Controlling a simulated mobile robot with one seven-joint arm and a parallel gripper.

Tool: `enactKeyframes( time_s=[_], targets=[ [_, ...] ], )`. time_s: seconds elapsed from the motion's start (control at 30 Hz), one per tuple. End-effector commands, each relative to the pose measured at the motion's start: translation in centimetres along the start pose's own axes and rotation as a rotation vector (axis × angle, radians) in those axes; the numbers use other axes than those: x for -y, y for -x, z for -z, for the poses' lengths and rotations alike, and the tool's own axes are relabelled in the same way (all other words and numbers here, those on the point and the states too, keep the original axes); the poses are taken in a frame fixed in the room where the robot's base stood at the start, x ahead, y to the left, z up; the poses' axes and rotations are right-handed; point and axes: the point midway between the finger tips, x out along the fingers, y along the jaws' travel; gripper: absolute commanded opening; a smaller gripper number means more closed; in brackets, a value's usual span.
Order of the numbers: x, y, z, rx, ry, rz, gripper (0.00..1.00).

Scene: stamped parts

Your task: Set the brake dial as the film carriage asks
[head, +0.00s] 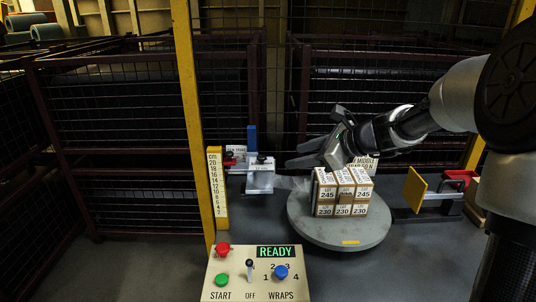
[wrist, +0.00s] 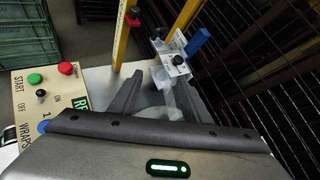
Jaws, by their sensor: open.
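The film carriage (head: 260,177) is a pale block beside the yellow post, left of the turntable. It also shows in the wrist view (wrist: 168,52), with a dark round knob on its face (wrist: 178,60) that looks like the brake dial; its setting is too small to read. A white card (head: 236,150) behind the carriage has lettering I cannot read fully. My gripper (head: 295,155) is open and empty, above and right of the carriage. Its fingers (wrist: 157,88) point toward the carriage in the wrist view.
Stacked cartons marked 245 and 230 (head: 342,192) stand on the round grey turntable (head: 340,236). A control panel (head: 262,270) shows READY, with buttons and switches. A yellow scale (head: 218,190) stands by the post (head: 188,90). A yellow plate (head: 415,190) is at right. Mesh fencing closes the back.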

Motion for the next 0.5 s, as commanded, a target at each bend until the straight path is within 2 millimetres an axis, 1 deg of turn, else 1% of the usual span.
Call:
enactKeyframes(
  time_s=[0.03,0.13,0.23,0.33,0.43,0.5],
  targets=[
    [1.1,-1.4,2.4,0.050,-0.121,0.026,0.44],
    [2.9,-2.1,3.4,0.121,-0.280,0.060,0.44],
    [3.8,-2.4,3.6,0.153,-0.346,0.073,0.44],
    [4.0,-3.1,3.4,0.158,-0.356,0.073,0.44],
    [4.0,-4.7,3.2,0.157,-0.354,0.072,0.44],
    [4.1,-6.1,3.0,0.157,-0.353,0.070,0.44]
  ],
)
